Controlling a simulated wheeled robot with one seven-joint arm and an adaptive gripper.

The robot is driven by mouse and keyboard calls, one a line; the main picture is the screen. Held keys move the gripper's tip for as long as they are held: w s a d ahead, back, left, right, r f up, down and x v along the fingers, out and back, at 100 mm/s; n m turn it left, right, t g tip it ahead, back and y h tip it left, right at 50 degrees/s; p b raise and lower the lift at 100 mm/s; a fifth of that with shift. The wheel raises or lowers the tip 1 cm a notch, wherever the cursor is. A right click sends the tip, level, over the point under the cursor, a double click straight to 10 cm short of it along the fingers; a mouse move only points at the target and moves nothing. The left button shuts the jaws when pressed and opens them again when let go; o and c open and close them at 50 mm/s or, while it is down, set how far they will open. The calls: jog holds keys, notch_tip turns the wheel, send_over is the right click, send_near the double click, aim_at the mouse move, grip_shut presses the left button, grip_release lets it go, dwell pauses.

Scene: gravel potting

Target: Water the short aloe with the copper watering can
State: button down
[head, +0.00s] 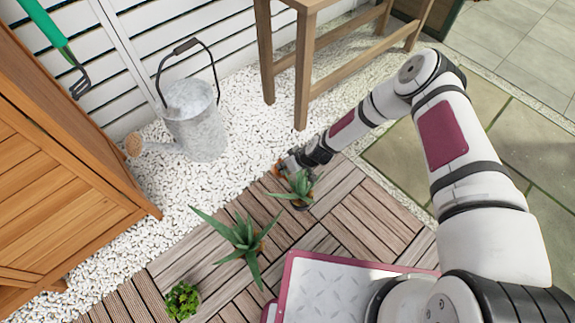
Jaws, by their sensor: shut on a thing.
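My gripper (291,164) is low at the far end of my arm, just behind the smaller aloe. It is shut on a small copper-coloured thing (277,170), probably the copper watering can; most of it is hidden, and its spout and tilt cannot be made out. The smaller aloe (301,184), which looks like the short one, stands in a dark pot on the wooden deck tiles, very close to the gripper. A larger aloe (243,236) with long spread leaves stands to its lower left.
A grey metal watering can (196,125) stands on the white gravel (243,100). A small leafy plant (183,299) is at the lower left. A wooden bench (303,70) stands behind my gripper, and a wooden cabinet (60,150) at the left. Deck tiles right of the aloes are clear.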

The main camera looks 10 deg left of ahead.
jog(key=shift+w+a+f+h, duration=0.15)
jog(key=shift+w+a+h, duration=0.05)
jog(key=shift+a+h, duration=0.1)
jog(key=shift+w+a+f+g+h+b, duration=0.15)
jog(key=shift+a+f+g+h+b, duration=0.05)
jog(key=shift+f+g+h+b, duration=0.25)
jog(key=shift+w+a+g, duration=0.2)
jog(key=shift+g, duration=0.05)
jog(key=shift+f+h+b, duration=0.25)
jog(key=shift+f+b, duration=0.1)
jog(key=shift+b, duration=0.15)
jog(key=shift+w+a+f+g+h+b, duration=0.1)
jog(key=shift+w+a+g+h+b, duration=0.1)
jog(key=shift+g+h+b, duration=0.15)
jog(key=shift+w+a+f+g+h, duration=0.15)
jog(key=shift+w+f+g+h, duration=0.1)
jog(key=shift+g+h, duration=0.2)
jog(key=shift+r+p, duration=1.25)
jog(key=shift+r, duration=0.75)
jog(key=shift+r, duration=0.15)
